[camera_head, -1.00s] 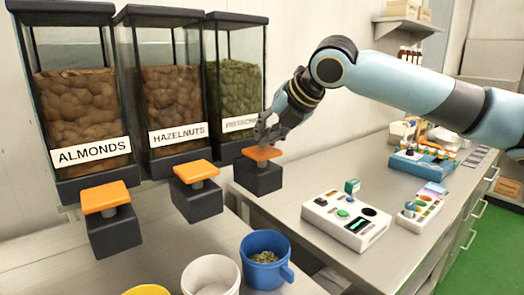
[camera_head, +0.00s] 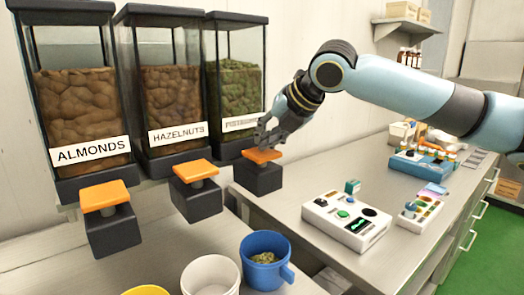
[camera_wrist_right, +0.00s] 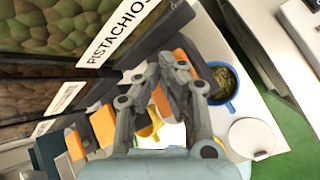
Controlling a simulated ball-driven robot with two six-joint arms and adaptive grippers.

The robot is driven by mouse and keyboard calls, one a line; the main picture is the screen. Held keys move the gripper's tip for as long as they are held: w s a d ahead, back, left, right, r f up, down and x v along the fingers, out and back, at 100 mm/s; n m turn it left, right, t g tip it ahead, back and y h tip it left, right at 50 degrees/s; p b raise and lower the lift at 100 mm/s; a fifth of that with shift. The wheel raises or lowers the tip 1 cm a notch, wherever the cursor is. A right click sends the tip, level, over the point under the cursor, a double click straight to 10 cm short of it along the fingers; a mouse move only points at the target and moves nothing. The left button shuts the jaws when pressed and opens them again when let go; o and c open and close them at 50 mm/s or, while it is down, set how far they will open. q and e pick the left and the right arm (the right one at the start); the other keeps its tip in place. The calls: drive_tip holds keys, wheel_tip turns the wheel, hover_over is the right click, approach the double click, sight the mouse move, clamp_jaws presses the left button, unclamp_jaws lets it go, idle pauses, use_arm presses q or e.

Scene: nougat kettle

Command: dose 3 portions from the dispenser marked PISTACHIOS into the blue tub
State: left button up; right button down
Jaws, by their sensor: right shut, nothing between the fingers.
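The PISTACHIOS dispenser (camera_head: 236,85) is the right-hand one of the row, with green-brown nuts behind clear walls. Its label reads clearly in the wrist view (camera_wrist_right: 120,32). Its orange push plate (camera_head: 262,156) sits above a dark spout block (camera_head: 258,178). My right gripper (camera_head: 264,142) is shut and empty, its fingertips at the top of this plate; whether they press it I cannot tell. The blue tub (camera_head: 283,272) stands on the bench below, in front of the spout, with some greenish nuts (camera_head: 264,257) inside. It also shows in the wrist view (camera_wrist_right: 234,99). My left gripper is out of view.
ALMONDS (camera_head: 88,110) and HAZELNUTS (camera_head: 172,100) dispensers stand to the left with their own orange plates. A white tub (camera_head: 211,280) and a yellow tub (camera_head: 146,291) stand left of the blue tub. A white control box (camera_head: 345,222) lies on the bench to the right.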

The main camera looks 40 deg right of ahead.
drive_tip(key=shift+f+b, duration=0.35)
drive_tip(key=shift+f, duration=0.3)
drive_tip(key=shift+r, duration=0.1)
idle(0.5)
drive_tip(key=shift+r+p, duration=1.3)
drive_tip(key=shift+r, duration=0.1)
wheel_tip(320, 180, up, 5)
drive_tip(key=p, duration=0.4)
drive_tip(key=shift+f, duration=0.1)
idle(0.9)
